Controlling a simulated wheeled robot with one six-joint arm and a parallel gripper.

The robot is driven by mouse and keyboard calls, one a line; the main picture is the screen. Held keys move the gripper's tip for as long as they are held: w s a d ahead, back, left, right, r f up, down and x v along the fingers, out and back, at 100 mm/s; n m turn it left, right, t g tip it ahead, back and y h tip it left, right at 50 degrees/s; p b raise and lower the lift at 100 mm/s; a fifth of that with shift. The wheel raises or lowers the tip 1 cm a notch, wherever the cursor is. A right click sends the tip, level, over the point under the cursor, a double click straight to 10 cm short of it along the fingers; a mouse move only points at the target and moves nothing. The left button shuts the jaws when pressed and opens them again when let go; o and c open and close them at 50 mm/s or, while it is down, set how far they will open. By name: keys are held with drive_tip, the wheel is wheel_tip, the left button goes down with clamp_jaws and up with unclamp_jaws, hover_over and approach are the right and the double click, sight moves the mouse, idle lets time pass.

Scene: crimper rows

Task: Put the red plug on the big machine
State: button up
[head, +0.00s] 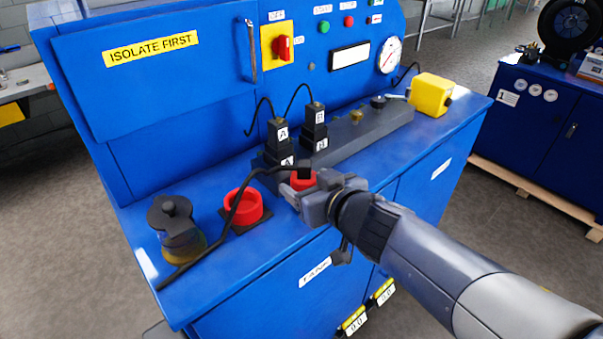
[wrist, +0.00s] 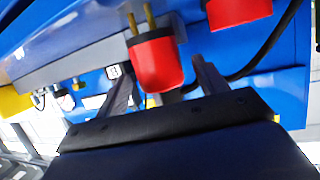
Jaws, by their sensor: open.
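The red plug (head: 302,180) is at my gripper's fingers in the head view, partly covered by them. In the wrist view the red plug (wrist: 158,66) shows two brass pins pointing up the picture. My gripper (head: 297,190) is open, with one finger on each side of the plug; I cannot tell whether either touches it. The big machine (head: 150,85) is the blue cabinet marked ISOLATE FIRST. A grey socket rail (head: 345,140) on its worktop carries black plugs marked A (head: 278,135) and B (head: 314,118).
A red ring-shaped holder (head: 243,207) and a dark capped pot (head: 172,222) stand left of my gripper. A black cable (head: 205,255) trails along the worktop. A yellow box (head: 430,94) stands at the right end. Another blue cabinet (head: 535,115) is at the far right.

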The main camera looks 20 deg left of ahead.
sight(300, 171)
drive_tip(key=p+v, duration=0.3)
drive_tip(key=v, duration=0.5)
drive_tip(key=shift+d+p, duration=0.2)
drive_tip(key=shift+p, duration=0.2)
drive_tip(key=shift+s, duration=0.1)
drive_tip(key=b+x, duration=0.6)
drive_tip(key=x, duration=0.6)
drive_tip(key=shift+a+f+b, duration=0.15)
drive_tip(key=shift+f+b, duration=0.05)
drive_tip(key=shift+b, duration=0.15)
drive_tip(key=shift+r+p, duration=0.65)
drive_tip(key=shift+r, duration=0.05)
drive_tip(key=shift+r+p, duration=0.55)
drive_tip(key=shift+r, duration=0.05)
